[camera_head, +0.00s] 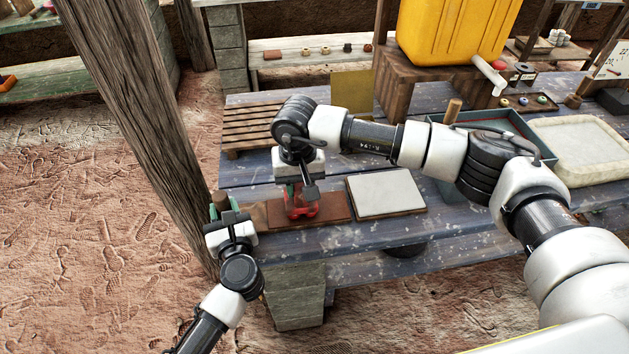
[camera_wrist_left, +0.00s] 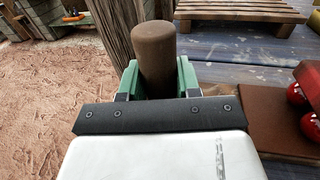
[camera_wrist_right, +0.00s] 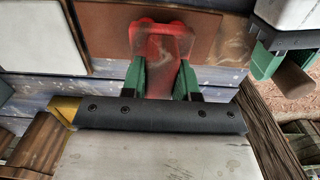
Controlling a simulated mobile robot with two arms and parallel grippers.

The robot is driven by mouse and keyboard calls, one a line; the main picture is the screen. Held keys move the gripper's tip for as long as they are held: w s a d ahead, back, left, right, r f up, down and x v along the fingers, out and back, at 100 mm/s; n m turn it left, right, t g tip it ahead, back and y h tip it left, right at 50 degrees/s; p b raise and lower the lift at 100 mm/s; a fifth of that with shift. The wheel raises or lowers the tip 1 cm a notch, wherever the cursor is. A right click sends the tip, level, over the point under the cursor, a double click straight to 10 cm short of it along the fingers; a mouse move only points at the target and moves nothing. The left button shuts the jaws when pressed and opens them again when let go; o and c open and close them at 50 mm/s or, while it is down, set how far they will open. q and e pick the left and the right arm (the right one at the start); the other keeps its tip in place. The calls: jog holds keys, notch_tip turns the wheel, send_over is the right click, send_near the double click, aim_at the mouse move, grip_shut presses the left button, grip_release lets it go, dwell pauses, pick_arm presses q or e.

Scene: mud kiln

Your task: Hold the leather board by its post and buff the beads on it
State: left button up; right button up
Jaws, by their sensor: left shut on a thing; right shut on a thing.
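The brown leather board (camera_head: 335,206) lies on the blue-grey bench near its front edge. Its upright post (camera_head: 219,198) rises at the left end. My left gripper (camera_head: 226,214) is shut on the post; the left wrist view shows its green fingers on both sides of the brown cylinder (camera_wrist_left: 154,55). My right gripper (camera_head: 299,192) points down over the board, shut on a red piece (camera_wrist_right: 160,45). Round red beads (camera_wrist_left: 297,94) show at the foot of the red piece on the board. Whether the piece touches them I cannot tell.
A pale slab on a wooden base (camera_head: 385,193) lies just right of the board. A slatted wooden rack (camera_head: 248,128) is behind on the left. A wooden pillar (camera_head: 140,120) stands close to my left arm. A yellow jerrycan (camera_head: 455,30) and pale tray (camera_head: 580,148) are farther back right.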

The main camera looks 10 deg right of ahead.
aim_at(286, 198)
jog(key=a, duration=0.3)
jog(key=shift+a, duration=0.1)
jog(key=d, duration=0.9)
jog(key=a, duration=0.8)
jog(key=shift+a, duration=0.15)
jog(key=shift+a+r, duration=0.15)
jog(key=shift+a, duration=0.1)
notch_tip(286, 198, up, 8)
jog(key=shift+d, duration=0.15)
